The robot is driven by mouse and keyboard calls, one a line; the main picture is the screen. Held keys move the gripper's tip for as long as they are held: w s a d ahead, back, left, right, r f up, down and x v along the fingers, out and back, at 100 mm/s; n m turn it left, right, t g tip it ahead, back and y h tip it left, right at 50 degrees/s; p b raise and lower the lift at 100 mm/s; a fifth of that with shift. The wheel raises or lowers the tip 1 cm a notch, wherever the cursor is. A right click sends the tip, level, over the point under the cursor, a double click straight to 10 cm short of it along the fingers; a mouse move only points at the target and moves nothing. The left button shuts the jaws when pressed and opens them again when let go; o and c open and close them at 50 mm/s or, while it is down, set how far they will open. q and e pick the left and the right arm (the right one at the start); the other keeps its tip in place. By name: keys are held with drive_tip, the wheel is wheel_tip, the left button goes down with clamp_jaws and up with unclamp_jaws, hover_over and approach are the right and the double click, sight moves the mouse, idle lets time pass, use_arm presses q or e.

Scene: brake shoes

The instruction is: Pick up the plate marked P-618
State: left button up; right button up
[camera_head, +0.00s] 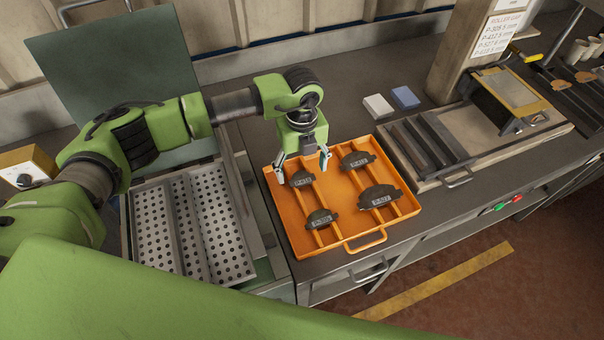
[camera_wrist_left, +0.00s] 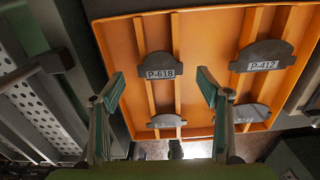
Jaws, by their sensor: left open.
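The plate marked P-618 (camera_wrist_left: 160,66) is a small dark plate with a white label; it lies across two ribs of an orange tray (camera_wrist_left: 110,35). In the head view this plate (camera_head: 301,179) is at the tray's far left, its label blurred there. My left gripper (camera_head: 302,168) points down over it, open and empty, with a finger to either side. In the left wrist view the open fingers (camera_wrist_left: 162,82) show below and beside the plate; I cannot tell the remaining height. My right gripper is not in view.
A perforated metal tray (camera_head: 190,228) stands left. Two small blocks (camera_head: 378,106) lie behind. A fixture with dark bars (camera_head: 430,145) is right.

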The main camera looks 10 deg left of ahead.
sight(301, 178)
use_arm(q)
drive_tip(key=shift+f, duration=1.05)
drive_tip(key=shift+f, duration=0.25)
drive_tip(key=c, duration=1.2)
